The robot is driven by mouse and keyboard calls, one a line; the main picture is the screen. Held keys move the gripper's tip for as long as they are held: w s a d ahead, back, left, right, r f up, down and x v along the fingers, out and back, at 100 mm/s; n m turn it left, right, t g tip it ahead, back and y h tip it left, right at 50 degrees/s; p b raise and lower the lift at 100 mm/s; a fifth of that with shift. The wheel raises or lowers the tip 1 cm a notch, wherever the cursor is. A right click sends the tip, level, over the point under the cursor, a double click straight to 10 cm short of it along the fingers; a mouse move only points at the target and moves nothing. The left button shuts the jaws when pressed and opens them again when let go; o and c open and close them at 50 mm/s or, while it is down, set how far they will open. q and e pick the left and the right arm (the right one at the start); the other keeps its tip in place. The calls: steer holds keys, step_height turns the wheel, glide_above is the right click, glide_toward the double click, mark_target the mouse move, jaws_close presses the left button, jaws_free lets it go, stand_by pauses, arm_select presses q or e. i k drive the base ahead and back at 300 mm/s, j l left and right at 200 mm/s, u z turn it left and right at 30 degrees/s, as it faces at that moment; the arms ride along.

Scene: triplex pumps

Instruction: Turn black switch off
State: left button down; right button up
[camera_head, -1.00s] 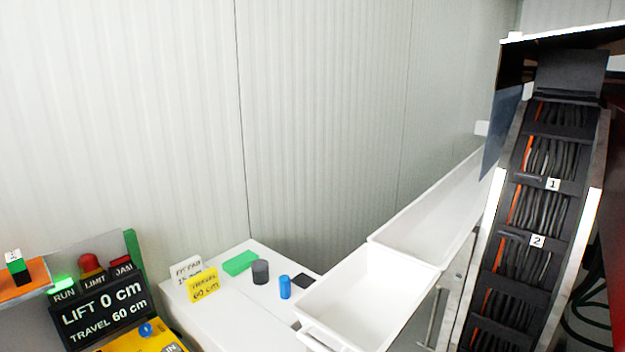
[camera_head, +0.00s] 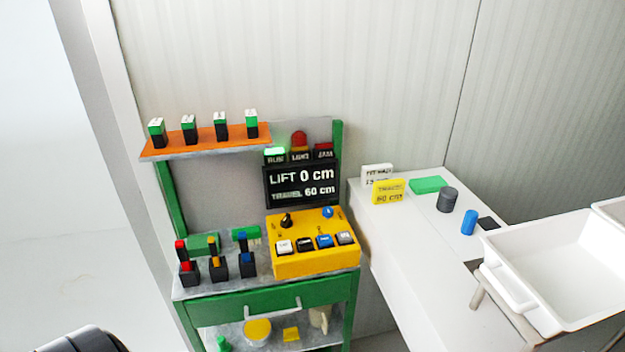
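A yellow control box (camera_head: 315,244) stands on the right part of a green workbench. On its top are a black knob switch (camera_head: 286,220) at the left and a blue knob (camera_head: 327,212) at the right. Several push buttons sit on its sloped front. The black switch looks upright, but its exact setting is too small to read. A display (camera_head: 301,186) behind the box reads LIFT 0 cm and TRAVEL 60 cm. The green RUN lamp (camera_head: 275,154) above it is lit. Neither of my grippers shows in the head view.
Levers with red, yellow and blue handles (camera_head: 217,258) stand left of the box. An orange shelf (camera_head: 206,142) holds several green-black blocks. A white table (camera_head: 400,250) with small items and a white bin (camera_head: 560,270) are to the right. Floor at left looks clear.

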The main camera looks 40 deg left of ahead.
mark_target(286, 221)
steer(key=u, duration=1.3)
steer(key=i+j, duration=0.1)
steer(key=j, duration=0.35)
steer(key=i+j+u, duration=0.15)
steer(key=j, duration=0.7)
steer(key=i+u, duration=0.05)
